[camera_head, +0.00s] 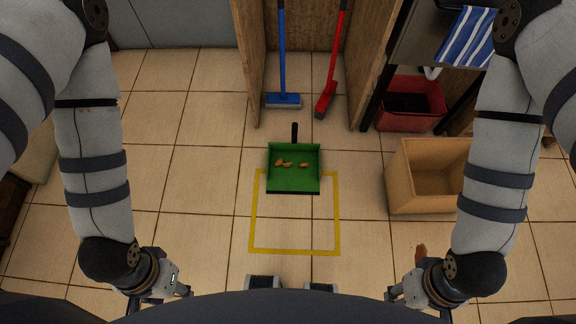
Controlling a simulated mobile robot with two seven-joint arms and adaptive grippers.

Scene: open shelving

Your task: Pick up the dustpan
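A green dustpan (294,176) with a dark upright handle (294,132) stands on the tiled floor in the middle of the head view. Several small brown pieces (288,163) lie in it. Its front edge reaches inside a yellow square outline (252,222) on the floor. My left gripper (160,299) is at the lower left, apart from the dustpan, its fingers spread and empty. My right gripper (417,301) is at the lower right, also apart and empty with spread fingers. My dark body hides part of both grippers.
A blue broom (283,99) and a red brush (326,97) stand in a wooden bay behind the dustpan. An open wooden box (418,205) and a red bin (440,122) are at the right. A brown piece (421,252) lies near my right gripper. The floor left of the dustpan is clear.

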